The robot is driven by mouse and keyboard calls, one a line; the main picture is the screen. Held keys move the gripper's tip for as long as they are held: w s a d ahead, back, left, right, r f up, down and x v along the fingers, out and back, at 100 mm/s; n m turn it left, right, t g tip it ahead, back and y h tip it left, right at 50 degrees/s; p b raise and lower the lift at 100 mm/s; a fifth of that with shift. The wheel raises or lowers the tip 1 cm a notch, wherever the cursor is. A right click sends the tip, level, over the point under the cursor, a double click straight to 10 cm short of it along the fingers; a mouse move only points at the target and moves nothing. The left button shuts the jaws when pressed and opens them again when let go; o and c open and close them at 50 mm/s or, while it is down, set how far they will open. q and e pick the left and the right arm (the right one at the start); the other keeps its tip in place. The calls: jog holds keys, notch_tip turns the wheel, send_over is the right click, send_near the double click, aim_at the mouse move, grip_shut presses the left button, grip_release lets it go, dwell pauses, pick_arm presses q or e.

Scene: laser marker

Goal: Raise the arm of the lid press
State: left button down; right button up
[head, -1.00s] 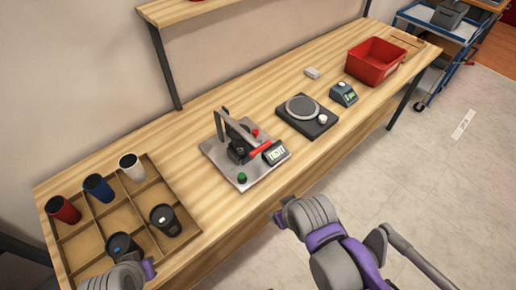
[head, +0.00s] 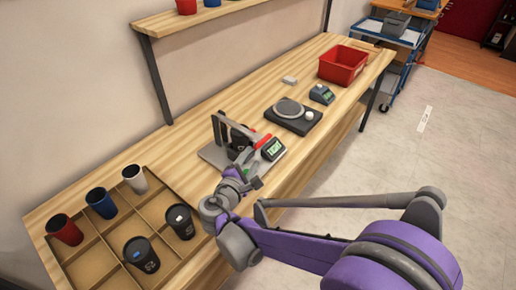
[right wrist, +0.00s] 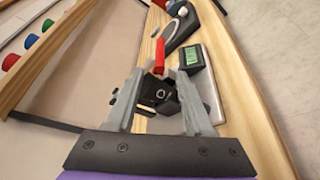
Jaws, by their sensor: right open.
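The lid press (head: 222,137) stands on the bench on a grey metal plate, with an upright post, a black mechanism and a small green display (head: 273,149). Its arm has a red handle (head: 263,141) that lies low beside the display. In the right wrist view the red handle (right wrist: 160,57) shows just beyond and between the fingertips, apart from them. My right gripper (head: 246,173) is at the near side of the press, partly hidden by its own wrist. In the right wrist view my right gripper (right wrist: 160,76) is open and empty, with the press's black body between its fingers.
A wooden tray (head: 93,263) with several cups stands at the left. A black scale (head: 300,123), a small display unit (head: 322,94) and a red bin (head: 343,66) stand farther along the bench. A shelf (head: 190,18) hangs over the back.

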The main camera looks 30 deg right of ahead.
aim_at(260, 146)
jog(key=x, duration=1.1)
jog(key=shift+s, duration=0.1)
grip_shut()
jog(key=shift+s, duration=0.1)
dwell(1.0)
